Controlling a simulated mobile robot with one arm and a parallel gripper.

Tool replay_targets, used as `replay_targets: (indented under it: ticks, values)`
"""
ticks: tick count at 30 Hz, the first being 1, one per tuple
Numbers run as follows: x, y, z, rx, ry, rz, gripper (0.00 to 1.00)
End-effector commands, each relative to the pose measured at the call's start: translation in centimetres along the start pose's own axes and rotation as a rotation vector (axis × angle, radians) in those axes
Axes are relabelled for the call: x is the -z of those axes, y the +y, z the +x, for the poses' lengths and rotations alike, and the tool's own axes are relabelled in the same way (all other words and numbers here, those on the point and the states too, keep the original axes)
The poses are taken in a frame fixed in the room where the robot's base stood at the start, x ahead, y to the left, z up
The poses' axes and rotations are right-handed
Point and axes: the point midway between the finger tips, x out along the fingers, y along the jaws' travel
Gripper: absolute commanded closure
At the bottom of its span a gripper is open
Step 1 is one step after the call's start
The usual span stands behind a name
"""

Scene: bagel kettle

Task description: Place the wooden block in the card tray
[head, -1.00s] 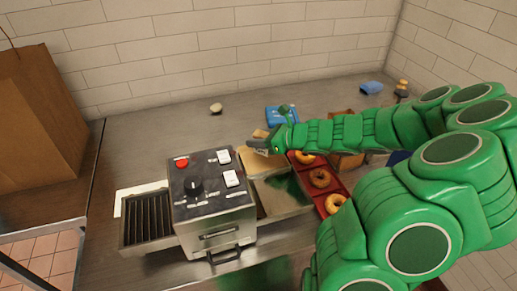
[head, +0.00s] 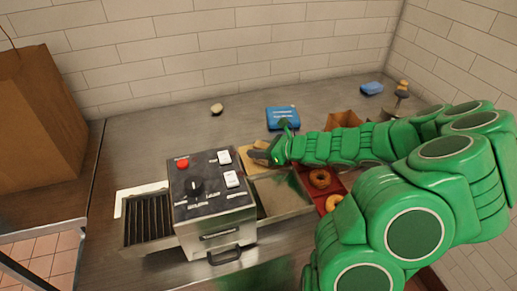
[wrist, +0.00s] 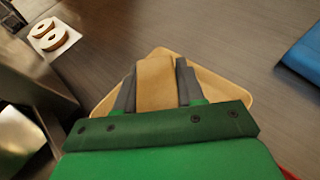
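The wooden block (wrist: 157,84) is a tan piece between the two dark fingers of my gripper (wrist: 157,88) in the wrist view. The fingers lie against its two sides, so my gripper is shut on it. The card tray (wrist: 226,90) is tan and shallow, and shows beyond and around the block. The block is over or in the tray; whether it touches the tray floor I cannot tell. In the head view my gripper (head: 258,154) is at the card tray (head: 248,168), behind the toaster's right side, and hides most of the block.
A toaster machine (head: 212,190) stands just left and in front. A red tray (head: 343,186) with bagels lies to the right, partly behind my arm. A blue box (head: 282,118) lies behind my gripper. The counter at back left is mostly clear, with a small pale object (head: 216,108).

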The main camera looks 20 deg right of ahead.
Motion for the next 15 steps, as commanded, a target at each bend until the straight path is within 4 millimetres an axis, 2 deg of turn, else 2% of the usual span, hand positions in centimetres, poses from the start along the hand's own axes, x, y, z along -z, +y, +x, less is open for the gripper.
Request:
replay_targets:
  ticks: [1, 5, 15]
  values:
    - [0.00, 0.01, 0.01, 0.000, 0.000, 0.000, 0.56]
    - [-0.02, -0.01, -0.01, 0.000, 0.000, 0.000, 0.36]
    - [-0.16, -0.01, -0.07, 0.000, 0.000, 0.000, 0.36]
